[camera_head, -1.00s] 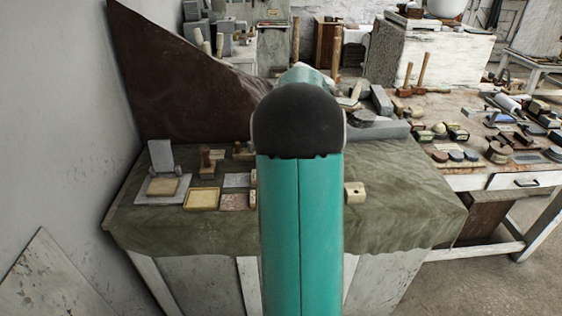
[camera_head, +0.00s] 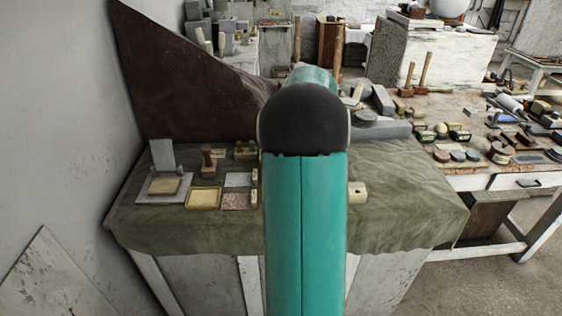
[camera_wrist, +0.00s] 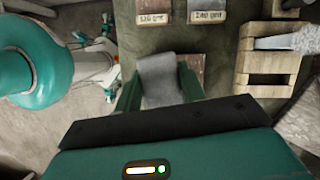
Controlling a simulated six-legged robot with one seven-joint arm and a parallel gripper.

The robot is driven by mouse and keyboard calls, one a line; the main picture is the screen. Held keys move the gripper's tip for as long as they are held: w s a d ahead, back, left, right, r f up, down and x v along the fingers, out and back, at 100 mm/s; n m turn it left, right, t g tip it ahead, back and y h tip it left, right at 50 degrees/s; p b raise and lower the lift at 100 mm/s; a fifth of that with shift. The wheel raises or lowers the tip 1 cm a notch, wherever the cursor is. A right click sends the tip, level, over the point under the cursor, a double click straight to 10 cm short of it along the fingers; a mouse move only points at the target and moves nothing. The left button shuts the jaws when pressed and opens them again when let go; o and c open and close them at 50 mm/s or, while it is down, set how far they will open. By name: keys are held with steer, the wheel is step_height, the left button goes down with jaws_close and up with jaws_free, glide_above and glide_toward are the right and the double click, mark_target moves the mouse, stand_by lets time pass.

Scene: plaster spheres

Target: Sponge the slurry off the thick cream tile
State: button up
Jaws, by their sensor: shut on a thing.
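In the wrist view my gripper (camera_wrist: 158,92) is shut on a rough grey piece (camera_wrist: 160,75) between its green fingers; I cannot tell for certain that it is a sponge. In the head view my teal arm hides the gripper. A cream-yellow square (camera_head: 203,198) with a raised-looking rim lies on the green-covered bench, left of the arm. A tan square slab (camera_head: 165,186) rests on a grey base further left. I cannot tell which of these is the thick cream tile, and slurry is not clear on either.
A pinkish speckled tile (camera_head: 236,202) and a grey tile (camera_head: 238,180) lie beside grit labels, 120 (camera_wrist: 153,18) and 240 (camera_wrist: 208,16). A slotted wooden rack (camera_wrist: 265,68) is at right in the wrist view. The bench front (camera_head: 400,225) is clear.

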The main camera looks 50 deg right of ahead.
steer(key=shift+s+d, duration=0.35)
steer(key=shift+d, duration=0.15)
steer(key=shift+w+a+f, duration=0.25)
steer(key=shift+w+a, duration=0.4)
steer(key=shift+a, duration=0.3)
steer(key=shift+w+a+f, duration=0.15)
steer(key=shift+w+a, duration=0.5)
steer(key=shift+a, duration=0.15)
steer(key=shift+d, duration=0.1)
steer(key=shift+s+d+r, duration=0.3)
steer(key=shift+d+r, duration=0.05)
steer(key=shift+r, duration=0.15)
steer(key=shift+s+d+r, duration=0.25)
steer(key=shift+d+r, duration=0.1)
steer(key=shift+r, duration=0.15)
